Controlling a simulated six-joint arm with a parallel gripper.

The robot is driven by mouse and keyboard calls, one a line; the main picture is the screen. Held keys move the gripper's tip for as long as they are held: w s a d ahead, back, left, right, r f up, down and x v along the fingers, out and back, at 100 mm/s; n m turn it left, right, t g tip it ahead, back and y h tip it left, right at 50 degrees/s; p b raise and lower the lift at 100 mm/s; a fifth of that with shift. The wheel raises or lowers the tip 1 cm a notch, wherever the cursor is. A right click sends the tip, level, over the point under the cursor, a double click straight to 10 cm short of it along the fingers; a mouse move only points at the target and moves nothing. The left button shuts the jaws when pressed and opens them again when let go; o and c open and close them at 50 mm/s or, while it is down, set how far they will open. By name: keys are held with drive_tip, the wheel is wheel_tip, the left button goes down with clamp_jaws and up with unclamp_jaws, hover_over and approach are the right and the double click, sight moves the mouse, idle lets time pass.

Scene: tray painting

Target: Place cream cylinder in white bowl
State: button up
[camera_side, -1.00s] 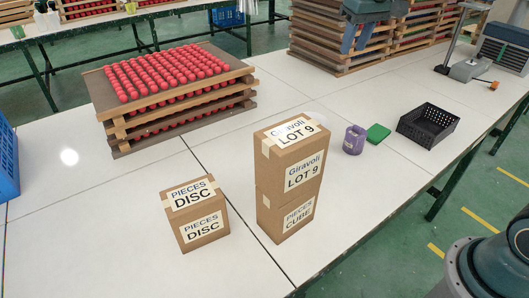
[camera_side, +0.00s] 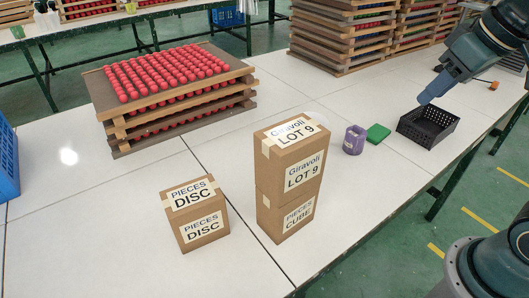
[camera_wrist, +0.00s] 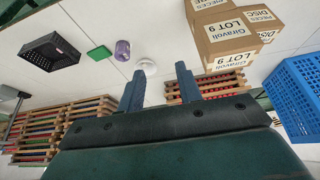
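My gripper (camera_side: 428,97) is high at the right in the side view, just above or behind the black crate's left rim. In the wrist view its two blue fingers (camera_wrist: 160,82) are spread apart with nothing between them. A small white round thing, apparently the white bowl (camera_wrist: 147,66), stands on the table beyond the fingertips in the wrist view. In the side view it is mostly hidden behind the stacked cartons. I cannot make out a cream cylinder in either view.
A black crate (camera_side: 428,125), a green block (camera_side: 378,133) and a purple mug-like object (camera_side: 354,140) stand at right. Stacked cartons (camera_side: 289,180) and a DISC carton (camera_side: 196,213) stand in front. Trays of red balls (camera_side: 170,95) lie at left. A blue crate (camera_wrist: 299,97) shows in the wrist view.

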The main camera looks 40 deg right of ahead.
drive_tip(key=s+f, duration=0.4)
drive_tip(key=s, duration=0.2)
drive_tip(key=shift+s+a+t, duration=0.2)
drive_tip(key=shift+a+t, duration=0.1)
drive_tip(key=shift+a, duration=0.05)
idle(1.0)
